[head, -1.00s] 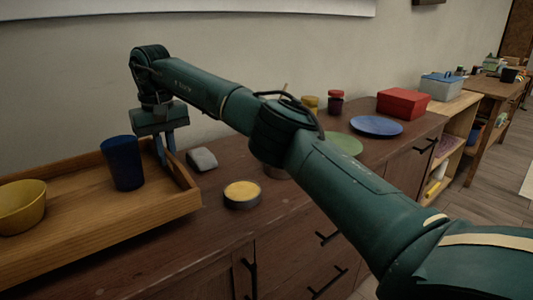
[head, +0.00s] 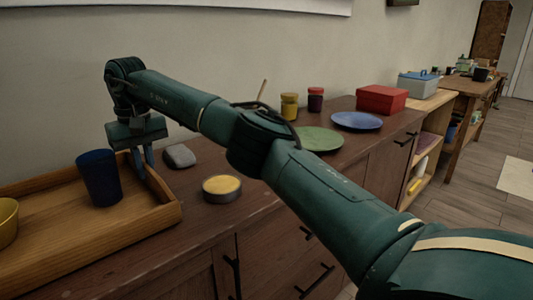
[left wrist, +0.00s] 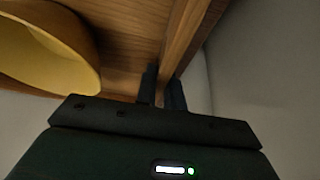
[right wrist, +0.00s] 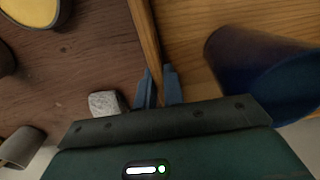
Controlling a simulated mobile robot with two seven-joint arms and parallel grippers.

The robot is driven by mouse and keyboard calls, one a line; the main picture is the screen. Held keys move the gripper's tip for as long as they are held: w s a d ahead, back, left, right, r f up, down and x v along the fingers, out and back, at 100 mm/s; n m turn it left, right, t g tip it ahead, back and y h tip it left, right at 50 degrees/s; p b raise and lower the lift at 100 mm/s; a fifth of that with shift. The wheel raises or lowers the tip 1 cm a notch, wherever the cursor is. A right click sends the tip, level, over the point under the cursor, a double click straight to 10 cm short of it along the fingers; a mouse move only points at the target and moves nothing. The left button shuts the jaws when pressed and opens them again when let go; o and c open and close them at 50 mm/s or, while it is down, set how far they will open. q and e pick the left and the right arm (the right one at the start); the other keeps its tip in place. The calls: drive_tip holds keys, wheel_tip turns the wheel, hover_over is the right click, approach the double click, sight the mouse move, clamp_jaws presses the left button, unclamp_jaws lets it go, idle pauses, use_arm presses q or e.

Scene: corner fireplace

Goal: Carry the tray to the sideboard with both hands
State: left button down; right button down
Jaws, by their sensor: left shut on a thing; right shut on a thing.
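The wooden tray (head: 125,232) is at the left of the head view, over or on the left part of the dark sideboard (head: 275,245); I cannot tell whether it touches the top. A blue cup (head: 98,180) stands in it near its right end. A yellow bowl (head: 6,222) is in it at the picture's left edge. My right gripper (head: 144,168) is shut on the tray's end wall, also seen in the right wrist view (right wrist: 158,85). My left gripper (left wrist: 162,85) is shut on a tray wall (left wrist: 186,35) beside the bowl (left wrist: 45,55); it is outside the head view.
A grey stone-like block (head: 179,156) and a yellow-topped round tin (head: 222,188) lie close to the tray's right end. Further right are a green plate (head: 318,140), two jars (head: 289,106), a blue plate (head: 357,121) and a red box (head: 381,99). The wall runs close behind.

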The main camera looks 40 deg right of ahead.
use_arm(q)
drive_tip(key=c, duration=2)
unclamp_jaws()
drive_tip(key=shift+f, duration=0.3)
use_arm(e)
drive_tip(key=c, duration=2)
unclamp_jaws()
drive_tip(key=shift+f, duration=0.3)
use_arm(q)
drive_tip(key=shift+o, duration=0.9)
drive_tip(key=shift+r, duration=0.15)
use_arm(e)
drive_tip(key=shift+o, duration=0.9)
drive_tip(key=shift+r, duration=0.15)
use_arm(q)
drive_tip(key=o, duration=0.3)
use_arm(e)
drive_tip(key=o, duration=0.3)
use_arm(q)
drive_tip(key=v, duration=1.1)
drive_tip(key=shift+s+r, duration=0.2)
drive_tip(key=shift+r, duration=0.05)
drive_tip(key=shift+s+r, duration=0.1)
drive_tip(key=shift+r, duration=0.05)
use_arm(e)
drive_tip(key=shift+r, duration=0.55)
drive_tip(key=shift+s+r, duration=0.1)
drive_tip(key=shift+r, duration=3.1)
